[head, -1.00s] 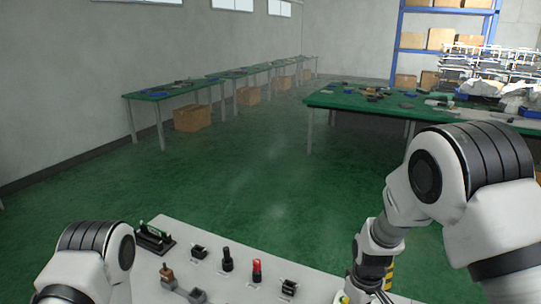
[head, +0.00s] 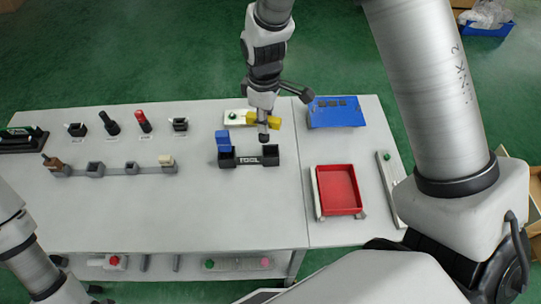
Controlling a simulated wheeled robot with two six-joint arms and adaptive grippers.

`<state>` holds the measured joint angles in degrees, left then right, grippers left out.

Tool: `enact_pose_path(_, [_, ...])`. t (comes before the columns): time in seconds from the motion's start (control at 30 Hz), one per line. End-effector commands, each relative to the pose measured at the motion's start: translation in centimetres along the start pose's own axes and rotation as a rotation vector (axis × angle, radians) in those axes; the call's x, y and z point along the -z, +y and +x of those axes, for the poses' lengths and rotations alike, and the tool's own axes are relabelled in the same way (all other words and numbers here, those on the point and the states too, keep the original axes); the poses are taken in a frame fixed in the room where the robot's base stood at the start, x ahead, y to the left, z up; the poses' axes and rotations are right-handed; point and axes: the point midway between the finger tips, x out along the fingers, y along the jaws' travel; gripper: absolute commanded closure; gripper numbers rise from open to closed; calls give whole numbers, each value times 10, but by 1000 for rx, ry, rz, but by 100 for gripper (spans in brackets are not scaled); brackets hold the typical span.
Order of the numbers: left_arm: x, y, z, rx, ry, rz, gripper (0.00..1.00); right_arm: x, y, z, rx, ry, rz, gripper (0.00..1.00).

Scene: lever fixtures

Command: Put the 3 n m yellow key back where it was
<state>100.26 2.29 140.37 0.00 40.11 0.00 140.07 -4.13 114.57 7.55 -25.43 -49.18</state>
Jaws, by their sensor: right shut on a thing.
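The yellow key (head: 274,123) shows as yellow pieces on both sides of my right gripper (head: 263,130). The gripper comes down from the top of the head view and is shut on the key, hiding its middle. The key is over the back of a black holder marked TOOL (head: 250,159), which has a socket block at each end. A blue piece (head: 223,139) stands upright at the left socket. I cannot tell whether the key touches the holder. My left arm shows at the lower left, but its gripper is not in view.
A red tray (head: 338,189) and a blue panel (head: 336,112) are on the right part of the table. Black and red levers (head: 144,122) stand at the back left, with a grey socket row (head: 130,168) in front. The table's front middle (head: 200,215) is clear.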

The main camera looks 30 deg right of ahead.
Motion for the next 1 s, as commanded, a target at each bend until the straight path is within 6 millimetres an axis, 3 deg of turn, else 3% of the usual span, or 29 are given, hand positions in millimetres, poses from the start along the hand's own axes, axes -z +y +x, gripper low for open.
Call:
enact_pose_path(0.1, [0,0,4,0,0,0,46,-10,-1,-12,0,3,-203,100])
enact_pose_path(0.27, [0,0,3,0,0,0,46,-16,-2,-14,4,2,-328,100])
enact_pose_path(0.73, [0,0,-12,0,0,0,46,-17,-2,72,4,1,-335,100])
enact_pose_path(1.0, [0,0,-12,0,0,0,46,-16,-2,81,1,2,-335,100])
